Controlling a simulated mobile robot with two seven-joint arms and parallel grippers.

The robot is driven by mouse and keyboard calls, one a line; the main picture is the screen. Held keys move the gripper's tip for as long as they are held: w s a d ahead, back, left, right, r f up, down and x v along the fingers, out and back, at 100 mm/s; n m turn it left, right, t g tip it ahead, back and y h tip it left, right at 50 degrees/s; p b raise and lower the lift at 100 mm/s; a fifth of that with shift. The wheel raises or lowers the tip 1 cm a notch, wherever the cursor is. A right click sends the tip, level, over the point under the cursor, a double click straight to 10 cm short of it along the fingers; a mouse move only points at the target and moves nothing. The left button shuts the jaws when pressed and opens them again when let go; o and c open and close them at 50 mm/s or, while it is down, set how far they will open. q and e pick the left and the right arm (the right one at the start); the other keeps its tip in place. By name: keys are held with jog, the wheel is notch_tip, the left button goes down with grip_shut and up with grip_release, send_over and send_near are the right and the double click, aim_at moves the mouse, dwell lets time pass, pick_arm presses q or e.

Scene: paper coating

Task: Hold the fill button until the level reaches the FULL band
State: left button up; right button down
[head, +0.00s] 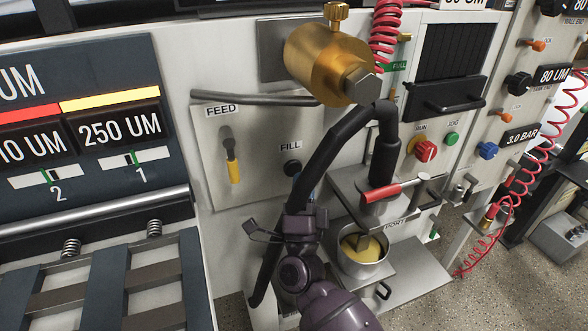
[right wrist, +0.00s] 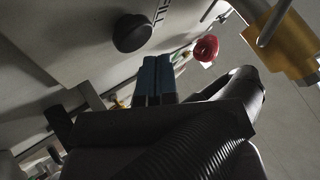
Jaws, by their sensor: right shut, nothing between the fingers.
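The FILL button (head: 292,168) is a dark round knob below the FILL label on the white feed panel (head: 255,125). In the right wrist view the button (right wrist: 132,33) stands out from the panel, just above and left of my fingertips. My right gripper (head: 313,187) is just below and right of the button, partly hidden by its own wrist and the hose. Its blue fingers (right wrist: 152,78) are shut and empty, with a visible gap to the button. The green FULL band (head: 397,66) shows behind the brass cylinder; the level cannot be read. My left gripper is not in view.
A brass cylinder (head: 325,65) and a thick black hose (head: 335,140) are close to my right arm. A metal pot (head: 362,262) with yellow liquid stands on the lower shelf. A yellow-handled FEED lever (head: 233,172) is left of the button. A red-handled valve (head: 380,192) is to the right.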

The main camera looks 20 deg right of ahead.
jog(key=shift+w, duration=0.2)
jog(key=shift+w, duration=0.25)
jog(key=shift+w, duration=0.5)
dwell(1.1)
jog(key=shift+s, duration=0.15)
dwell(5.0)
jog(key=shift+s, duration=0.8)
